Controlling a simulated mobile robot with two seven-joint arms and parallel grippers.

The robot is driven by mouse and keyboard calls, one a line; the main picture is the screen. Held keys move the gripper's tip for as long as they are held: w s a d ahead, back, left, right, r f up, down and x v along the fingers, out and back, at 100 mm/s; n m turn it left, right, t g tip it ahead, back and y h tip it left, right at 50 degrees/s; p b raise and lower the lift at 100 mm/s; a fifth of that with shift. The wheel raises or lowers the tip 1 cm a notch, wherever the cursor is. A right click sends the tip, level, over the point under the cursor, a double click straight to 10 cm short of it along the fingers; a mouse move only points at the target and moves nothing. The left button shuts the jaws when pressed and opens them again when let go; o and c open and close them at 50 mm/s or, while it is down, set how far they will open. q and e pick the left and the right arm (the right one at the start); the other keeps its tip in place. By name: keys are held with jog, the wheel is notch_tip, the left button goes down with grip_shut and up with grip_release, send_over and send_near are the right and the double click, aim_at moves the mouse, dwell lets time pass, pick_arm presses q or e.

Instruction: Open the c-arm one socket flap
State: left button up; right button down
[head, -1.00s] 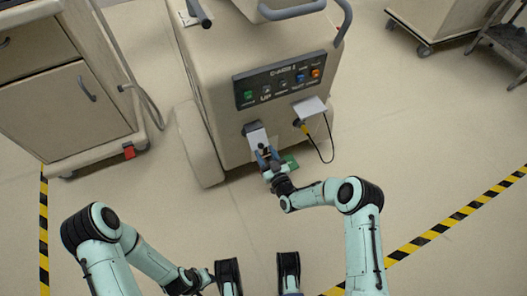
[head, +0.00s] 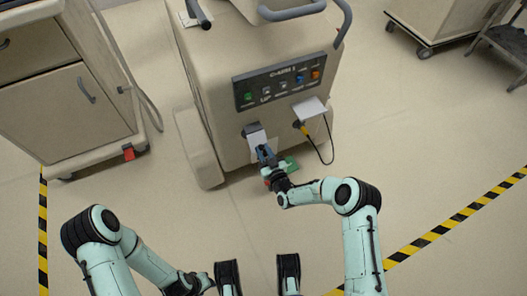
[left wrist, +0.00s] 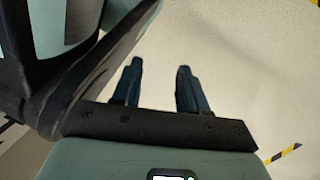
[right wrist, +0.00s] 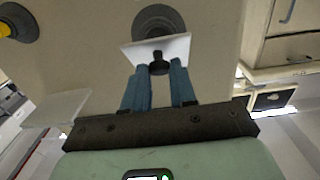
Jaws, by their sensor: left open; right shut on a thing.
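The c-arm one (head: 215,85) is a beige machine with a dark control panel. Its left socket has a pale flap (head: 255,132) on the front face. The right wrist view shows this white flap (right wrist: 178,50) with a dark knob (right wrist: 157,66) and the round grey socket (right wrist: 158,18) beside its edge. The flap stands out from the face; its exact angle is unclear. My right gripper (head: 263,151) is shut on the knob, its blue fingers (right wrist: 160,80) on either side. My left gripper (left wrist: 157,78) is open and empty over bare floor.
The right socket's flap (head: 309,107) stands out above a yellow plug (head: 300,126) with a black cable. A cabinet (head: 75,110) stands left and a cart (head: 440,25) back right. Striped tape (head: 440,229) marks the floor, which is clear in front.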

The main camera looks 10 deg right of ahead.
pick_arm(q)
jog(key=w+d+r+t+p, duration=0.1)
jog(key=w+r+t+p, duration=0.25)
jog(key=w+r, duration=0.4)
jog(key=shift+s+d+r+m+g+h+p, duration=0.15)
jog(key=shift+s+d+r+g+p, duration=0.25)
jog(key=shift+s+p, duration=0.25)
jog(key=shift+s+d+r+m+g+h+p, duration=0.1)
jog(key=shift+s+d+r+g+p, duration=0.2)
jog(key=shift+s+d+r+p, duration=0.35)
jog(key=shift+s+d+r+m+g+h+p, duration=0.15)
jog(key=shift+s+d+r+g+p, duration=0.25)
jog(key=shift+s, duration=0.35)
pick_arm(e)
jog(key=shift+s+r+g+h, duration=0.1)
jog(key=shift+r+g+h, duration=0.45)
jog(key=shift+r+g, duration=0.95)
jog(key=shift+s+r+g+h, duration=0.1)
jog(key=shift+r+g+h, duration=0.65)
jog(key=shift+g, duration=1.15)
pick_arm(q)
jog(key=shift+a, duration=0.1)
pick_arm(e)
jog(key=shift+r, duration=0.15)
jog(key=c, duration=0.9)
grip_release()
jog(key=shift+c, duration=0.2)
jog(key=shift+r, duration=0.1)
